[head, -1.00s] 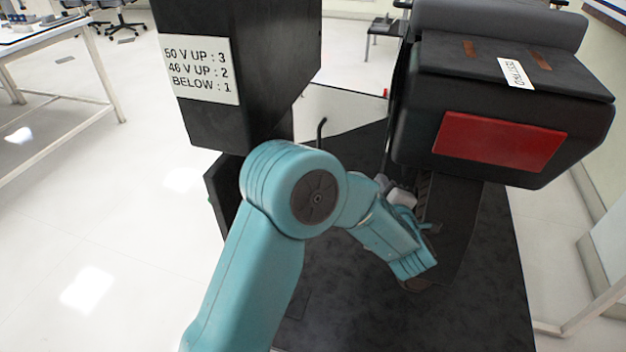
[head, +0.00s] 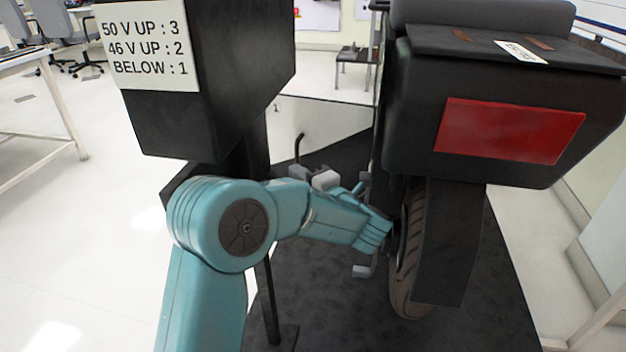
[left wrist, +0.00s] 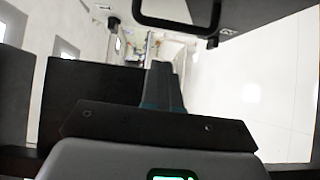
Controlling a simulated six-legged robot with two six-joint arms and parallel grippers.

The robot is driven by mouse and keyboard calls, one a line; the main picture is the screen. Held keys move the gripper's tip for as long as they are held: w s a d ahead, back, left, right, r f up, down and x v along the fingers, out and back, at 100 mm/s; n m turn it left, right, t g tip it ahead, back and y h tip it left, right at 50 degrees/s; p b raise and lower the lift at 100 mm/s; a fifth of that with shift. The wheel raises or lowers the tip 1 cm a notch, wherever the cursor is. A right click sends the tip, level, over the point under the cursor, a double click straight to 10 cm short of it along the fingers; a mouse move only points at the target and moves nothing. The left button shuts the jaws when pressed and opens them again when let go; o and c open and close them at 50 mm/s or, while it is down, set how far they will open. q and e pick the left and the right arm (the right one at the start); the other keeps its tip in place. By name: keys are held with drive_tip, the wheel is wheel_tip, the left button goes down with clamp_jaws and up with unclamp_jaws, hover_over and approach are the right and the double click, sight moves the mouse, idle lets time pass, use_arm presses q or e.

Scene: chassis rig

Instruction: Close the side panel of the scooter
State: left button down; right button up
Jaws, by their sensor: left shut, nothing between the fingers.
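The scooter (head: 410,135) stands at the right in the head view, its rear towards me. It has a black tail box with a red rear light (head: 510,130), and its rear wheel (head: 410,270) shows below. Its left side is seen almost edge-on, so I cannot make out the side panel or how far it stands open. My left gripper (head: 388,240) is at the scooter's left side by the rear wheel, low under the tail. It is shut and holds nothing; its fingertips are mostly hidden, and I cannot tell whether it touches the scooter. My right gripper is out of view.
A black post-mounted box with a label (head: 150,45) stands left of the scooter, close above my left arm. A white table (head: 40,60) is at the far left. A small dark stool (head: 355,55) is behind. The pale floor at left is free.

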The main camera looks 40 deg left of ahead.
sight(305, 157)
use_arm(q)
drive_tip(key=shift+w+a+p, duration=0.4)
drive_tip(key=shift+w+a, duration=0.2)
drive_tip(key=shift+w, duration=0.3)
drive_tip(key=shift+w+a+p, duration=0.4)
drive_tip(key=shift+w+a, duration=0.15)
drive_tip(key=shift+w, duration=0.3)
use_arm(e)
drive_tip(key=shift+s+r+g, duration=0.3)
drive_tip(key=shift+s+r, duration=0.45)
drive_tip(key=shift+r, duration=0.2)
use_arm(q)
drive_tip(key=shift+w, duration=0.15)
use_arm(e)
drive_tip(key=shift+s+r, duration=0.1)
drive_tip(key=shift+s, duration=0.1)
